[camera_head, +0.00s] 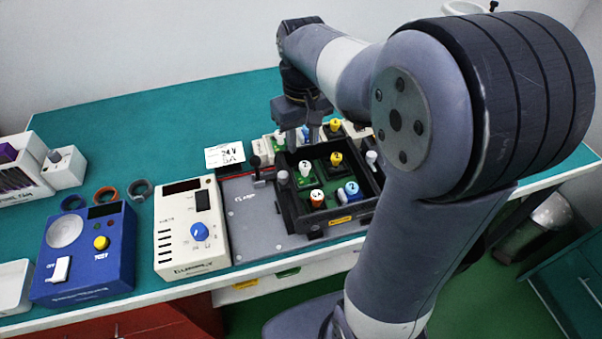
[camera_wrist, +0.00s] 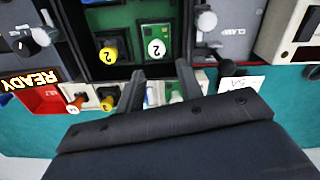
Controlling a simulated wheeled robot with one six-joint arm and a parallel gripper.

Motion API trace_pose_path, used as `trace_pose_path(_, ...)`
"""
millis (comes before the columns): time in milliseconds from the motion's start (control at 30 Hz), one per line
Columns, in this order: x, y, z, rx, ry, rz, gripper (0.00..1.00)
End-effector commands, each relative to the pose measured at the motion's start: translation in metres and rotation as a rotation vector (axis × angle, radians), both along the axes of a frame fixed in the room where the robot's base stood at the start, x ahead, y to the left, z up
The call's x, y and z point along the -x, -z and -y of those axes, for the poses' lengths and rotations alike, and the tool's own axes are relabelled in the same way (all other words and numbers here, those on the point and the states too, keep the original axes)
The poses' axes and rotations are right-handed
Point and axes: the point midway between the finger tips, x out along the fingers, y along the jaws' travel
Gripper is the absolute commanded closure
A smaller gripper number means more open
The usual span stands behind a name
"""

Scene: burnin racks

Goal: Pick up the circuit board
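In the head view my gripper (camera_head: 299,140) is above the tray's back edge, and my arm hides part of the area behind.
A grey fixture plate (camera_head: 255,225) bears the tray. A beige supply box (camera_head: 190,250) and a blue tester (camera_head: 88,255) stand left of it. Behind the tray are more knobbed pieces (camera_head: 335,125) and a white card (camera_head: 225,155). The teal bench (camera_head: 170,125) is clear behind these.

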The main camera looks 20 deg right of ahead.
Motion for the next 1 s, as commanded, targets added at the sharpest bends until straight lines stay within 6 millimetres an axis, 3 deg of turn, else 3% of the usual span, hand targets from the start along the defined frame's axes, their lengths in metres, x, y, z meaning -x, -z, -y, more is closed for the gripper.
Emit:
trace_pose_path(100,0.001,0.02,0.0,0.0,0.001,-0.003,0.65)
trace_pose_path(367,0.002,0.041,0.002,-0.001,0.002,-0.002,0.65)
trace_pose_path(600,0.004,0.077,0.005,0.0,0.001,-0.004,0.65)
trace_pose_path(933,0.003,0.085,0.004,0.0,0.002,0.001,0.65)
trace_pose_path(1000,0.003,0.085,0.004,0.0,0.002,0.001,0.69)
